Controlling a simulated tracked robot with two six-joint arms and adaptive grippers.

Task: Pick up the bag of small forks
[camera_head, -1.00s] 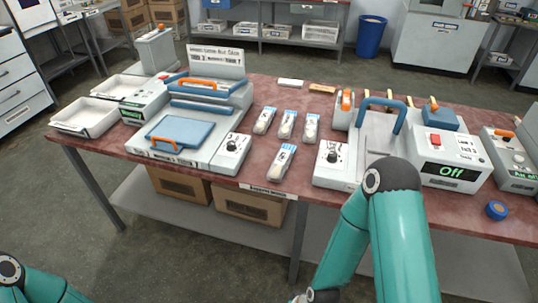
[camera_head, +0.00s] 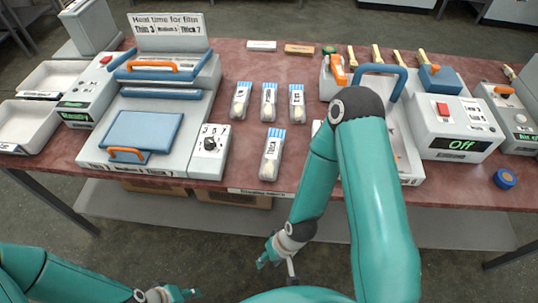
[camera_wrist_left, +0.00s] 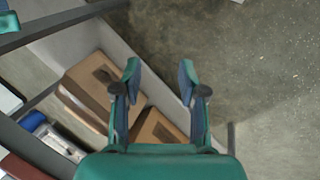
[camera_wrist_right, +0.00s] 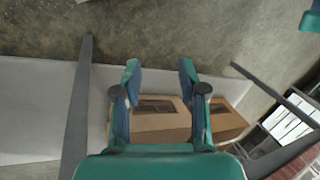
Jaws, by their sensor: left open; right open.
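Several clear bags with blue-striped tops lie on the red table. Three are in a row: left bag (camera_head: 240,101), middle bag (camera_head: 268,102) and right bag (camera_head: 297,103). A front bag (camera_head: 271,155) lies nearer the table edge, its label seeming to read "Thick". I cannot tell which bag holds small forks. My right gripper (camera_head: 277,267) is open and empty, in front of and below the table edge. My left gripper (camera_head: 172,296) is open and empty at the bottom of the head view. The wrist views show both open, left (camera_wrist_left: 159,68) and right (camera_wrist_right: 157,68), with no bag between the fingers.
A blue-handled press (camera_head: 145,130) and white trays (camera_head: 28,122) stand left of the bags. Another press (camera_head: 385,110), partly behind my right arm, and a control box reading "Off" (camera_head: 453,128) stand right. Cardboard boxes (camera_wrist_right: 165,120) sit on the shelf under the table.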

